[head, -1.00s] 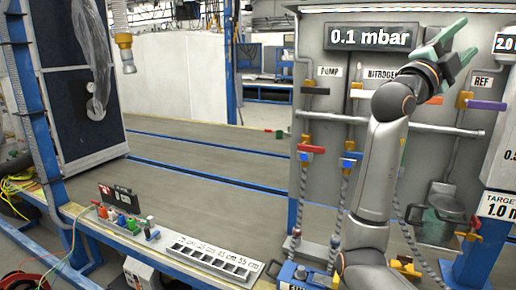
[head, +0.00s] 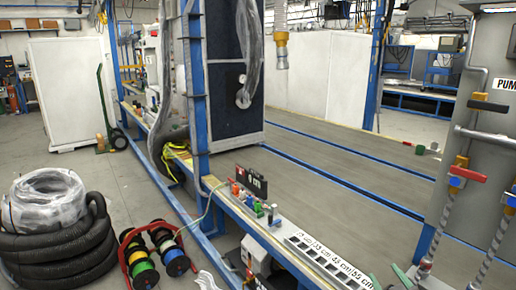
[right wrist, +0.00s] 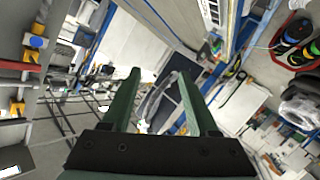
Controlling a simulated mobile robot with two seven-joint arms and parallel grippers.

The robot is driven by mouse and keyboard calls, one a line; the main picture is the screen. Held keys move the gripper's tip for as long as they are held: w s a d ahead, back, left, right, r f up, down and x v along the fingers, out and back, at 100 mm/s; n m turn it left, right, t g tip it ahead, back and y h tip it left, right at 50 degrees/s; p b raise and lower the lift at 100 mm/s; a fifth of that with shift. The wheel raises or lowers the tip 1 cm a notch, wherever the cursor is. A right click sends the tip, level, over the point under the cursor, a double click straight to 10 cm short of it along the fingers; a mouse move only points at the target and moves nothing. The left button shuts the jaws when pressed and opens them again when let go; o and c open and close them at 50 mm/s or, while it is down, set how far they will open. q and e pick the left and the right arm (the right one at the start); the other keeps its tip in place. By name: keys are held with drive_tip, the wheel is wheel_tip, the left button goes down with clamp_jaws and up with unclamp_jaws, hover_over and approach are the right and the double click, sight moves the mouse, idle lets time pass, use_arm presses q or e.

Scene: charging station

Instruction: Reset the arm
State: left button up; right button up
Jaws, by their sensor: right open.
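My right gripper (head: 402,276) shows only as green fingertips at the bottom edge of the head view, right of the labelled white rack. Its two green fingers also show in the right wrist view (right wrist: 159,74), spread wide apart with nothing between them. The rest of my right arm is out of the head view. My left gripper is in neither view.
A valve panel (head: 490,60) with a red handle (head: 467,174) stands at the right. The labelled white rack (head: 322,262) lies along the bench edge. The grey bench top (head: 340,170) is largely clear. Black coiled hose (head: 60,250) and cable spools (head: 140,274) sit on the floor at left.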

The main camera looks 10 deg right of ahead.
drive_tip(key=s+a+f+n+g+y, duration=0.2)
drive_tip(key=s+a+f+g+y, duration=0.15)
drive_tip(key=s+a+f, duration=0.55)
drive_tip(key=s+a+f+n+g+y, duration=0.35)
drive_tip(key=s+a+f, duration=0.25)
drive_tip(key=s+f, duration=0.75)
drive_tip(key=w+a+r+m+t, duration=0.1)
drive_tip(key=w+a+r+m, duration=0.1)
drive_tip(key=a+m, duration=0.6)
use_arm(q)
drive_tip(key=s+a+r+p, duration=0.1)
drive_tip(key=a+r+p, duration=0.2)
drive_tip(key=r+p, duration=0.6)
drive_tip(key=p, duration=0.4)
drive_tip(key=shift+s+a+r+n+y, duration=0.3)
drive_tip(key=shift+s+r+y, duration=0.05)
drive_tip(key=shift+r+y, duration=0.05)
use_arm(e)
wheel_tip(320, 180, up, 10)
drive_tip(key=s+d+n, duration=0.1)
drive_tip(key=shift+s+d+n+h, duration=0.25)
drive_tip(key=shift+s+n+h, duration=0.1)
drive_tip(key=shift+s+h, duration=0.05)
